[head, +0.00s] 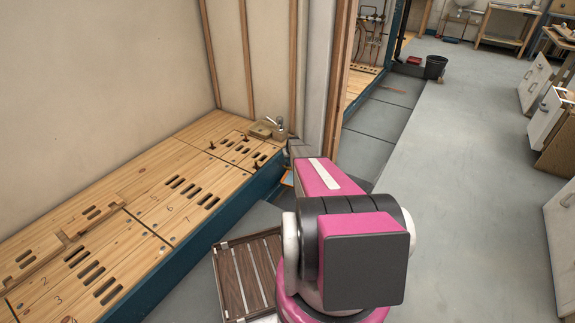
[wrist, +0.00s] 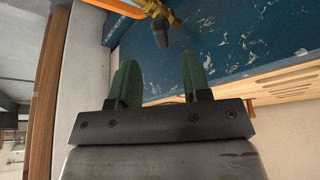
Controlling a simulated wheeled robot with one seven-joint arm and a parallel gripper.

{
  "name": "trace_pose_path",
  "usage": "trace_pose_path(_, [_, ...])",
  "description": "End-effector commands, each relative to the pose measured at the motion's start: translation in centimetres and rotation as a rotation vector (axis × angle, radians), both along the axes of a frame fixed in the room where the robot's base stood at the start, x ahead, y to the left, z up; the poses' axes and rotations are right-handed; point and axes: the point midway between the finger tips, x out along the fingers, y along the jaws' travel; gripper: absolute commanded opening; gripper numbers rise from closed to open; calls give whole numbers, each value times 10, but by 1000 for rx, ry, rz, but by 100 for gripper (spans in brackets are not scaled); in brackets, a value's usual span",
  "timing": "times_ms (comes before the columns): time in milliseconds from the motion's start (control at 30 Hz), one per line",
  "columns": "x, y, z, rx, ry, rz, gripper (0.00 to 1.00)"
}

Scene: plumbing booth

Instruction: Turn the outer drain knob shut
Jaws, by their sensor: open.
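In the wrist view, my gripper (wrist: 160,68) has two green fingers standing apart with nothing between them. A dark grey knob (wrist: 161,30) sits on a brass fitting (wrist: 155,9) at the top of the view, beyond the fingertips and roughly in line with the gap between them. The knob appears apart from both fingers. An orange pipe (wrist: 120,8) runs to the fitting. I cannot tell from this view whether this is the outer drain knob. In the head view, my arm hides most of the area around the gripper, and the knob does not show.
A scuffed blue panel (wrist: 230,35) lies behind the fitting. In the head view, a slotted wooden platform (head: 140,215) fills the left, with a soap dispenser (head: 279,124) at its far corner. A wooden slatted rack (head: 247,272) is on the floor. Grey floor (head: 455,150) is open at right.

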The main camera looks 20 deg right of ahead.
Motion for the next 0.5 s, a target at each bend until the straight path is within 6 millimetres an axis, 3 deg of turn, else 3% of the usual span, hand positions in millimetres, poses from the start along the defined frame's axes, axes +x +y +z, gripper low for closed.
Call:
trace_pose_path(233, [20, 0, -44, 0, 0, 0, 44])
trace_pose_path(500, [26, 0, -62, 0, 0, 0, 44])
